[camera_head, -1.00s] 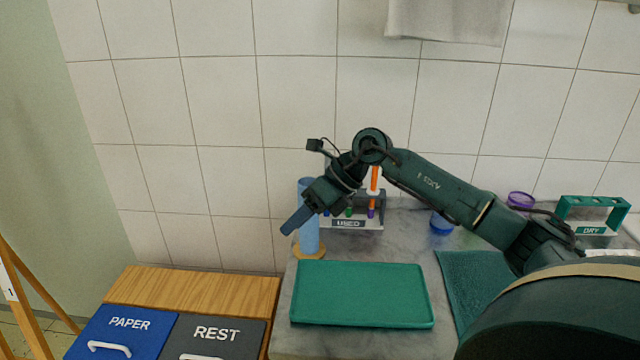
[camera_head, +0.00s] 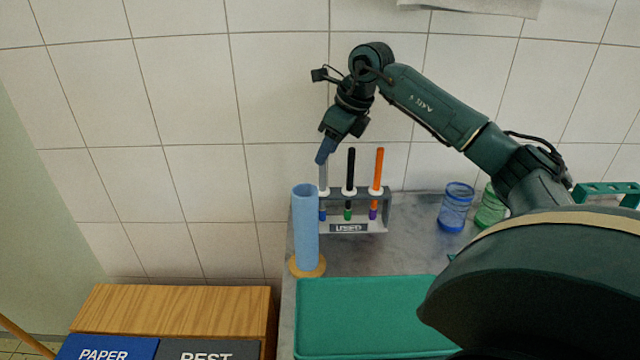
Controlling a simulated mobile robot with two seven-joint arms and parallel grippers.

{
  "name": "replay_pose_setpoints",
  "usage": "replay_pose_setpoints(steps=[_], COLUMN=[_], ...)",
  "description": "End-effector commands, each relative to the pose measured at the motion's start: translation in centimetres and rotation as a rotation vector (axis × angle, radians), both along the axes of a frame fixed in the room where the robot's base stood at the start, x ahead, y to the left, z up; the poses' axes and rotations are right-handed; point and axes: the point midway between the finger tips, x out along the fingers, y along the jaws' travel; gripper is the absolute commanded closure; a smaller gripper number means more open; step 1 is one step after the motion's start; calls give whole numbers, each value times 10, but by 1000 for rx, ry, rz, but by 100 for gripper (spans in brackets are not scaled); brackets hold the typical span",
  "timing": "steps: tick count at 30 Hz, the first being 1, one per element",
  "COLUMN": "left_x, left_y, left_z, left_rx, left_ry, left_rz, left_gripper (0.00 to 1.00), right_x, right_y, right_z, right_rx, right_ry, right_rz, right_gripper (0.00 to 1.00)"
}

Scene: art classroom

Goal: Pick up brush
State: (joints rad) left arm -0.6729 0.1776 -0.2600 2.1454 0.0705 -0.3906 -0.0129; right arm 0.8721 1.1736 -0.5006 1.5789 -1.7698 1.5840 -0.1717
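A rack marked USED (camera_head: 378,226) stands on the counter by the wall and holds three upright brushes. The left brush (camera_head: 323,178) has a grey handle and a blue lower end. The middle brush (camera_head: 350,168) is black with a green lower end. The right brush (camera_head: 378,168) is orange with a purple lower end. My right gripper (camera_head: 323,157) points down at the top of the grey brush. Its fingers overlap in this view, so their gap and any contact with the handle are hidden. My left gripper is out of view.
A light blue roll (camera_head: 305,228) stands on a round wooden base left of the rack. A green tray (camera_head: 375,315) lies in front. Blue (camera_head: 455,208) and green (camera_head: 489,210) jars stand to the right. PAPER (camera_head: 105,350) and REST (camera_head: 208,350) bins are at lower left.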

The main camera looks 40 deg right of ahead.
Motion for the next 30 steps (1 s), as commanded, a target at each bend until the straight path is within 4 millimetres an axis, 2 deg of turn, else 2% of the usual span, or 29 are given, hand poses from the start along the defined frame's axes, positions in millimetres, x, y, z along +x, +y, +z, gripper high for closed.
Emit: replay_pose_setpoints(steps=[11, 20, 30], left_x=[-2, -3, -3], left_y=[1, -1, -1], left_z=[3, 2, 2], left_rx=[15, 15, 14], left_ry=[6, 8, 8], left_rz=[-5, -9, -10], left_gripper=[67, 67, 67], right_x=[19, 21, 21], right_y=[7, 7, 7], right_z=[-46, -51, -51], right_rx=[1, -1, 0], right_ry=[3, 0, 0], right_rz=[1, 0, 0], right_gripper=[60, 60, 88])
